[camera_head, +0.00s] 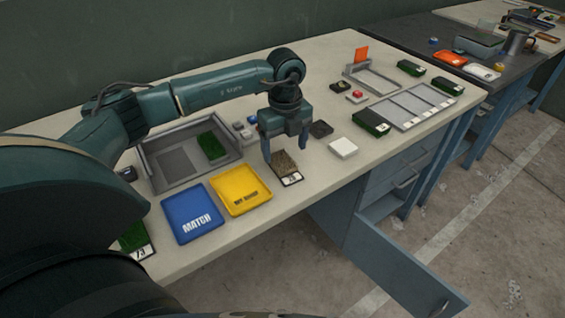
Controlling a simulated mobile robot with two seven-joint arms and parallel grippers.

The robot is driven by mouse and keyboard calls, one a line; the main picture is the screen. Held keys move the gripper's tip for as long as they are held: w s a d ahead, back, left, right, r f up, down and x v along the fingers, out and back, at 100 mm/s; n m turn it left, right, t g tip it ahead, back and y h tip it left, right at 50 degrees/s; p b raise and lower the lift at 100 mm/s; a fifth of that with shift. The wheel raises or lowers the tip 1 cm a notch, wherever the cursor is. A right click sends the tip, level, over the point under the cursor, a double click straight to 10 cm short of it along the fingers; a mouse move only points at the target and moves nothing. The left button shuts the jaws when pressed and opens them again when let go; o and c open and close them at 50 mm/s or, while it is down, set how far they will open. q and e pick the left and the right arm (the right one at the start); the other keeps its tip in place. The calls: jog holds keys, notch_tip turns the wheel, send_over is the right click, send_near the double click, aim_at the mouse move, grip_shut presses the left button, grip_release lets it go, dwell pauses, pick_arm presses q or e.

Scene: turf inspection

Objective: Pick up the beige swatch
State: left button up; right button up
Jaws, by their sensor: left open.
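The beige swatch (285,166) is a small brownish-beige turf piece on a dark card with a white number label. It lies on the bench near the front edge, right of the yellow tray. My left gripper (285,154) is over it, pointing down, with its two fingers apart. One finger shows at the swatch's left and the other at its upper right. I cannot tell whether the fingers touch it. The gripper hides part of its far side. My right gripper is not in view.
A yellow tray (240,205) and a blue MATCH tray (183,226) lie left of the swatch. A grey tray (150,163) holds a green swatch (212,145). A white block (343,148) sits close on the right. A cabinet door (400,268) hangs open below.

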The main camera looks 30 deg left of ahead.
aim_at(284, 163)
pick_arm(q)
notch_tip(284, 163, down, 4)
jog(key=shift+s, duration=0.15)
jog(key=shift+c, duration=0.4)
jog(key=c, duration=0.9)
jog(key=shift+c, duration=0.2)
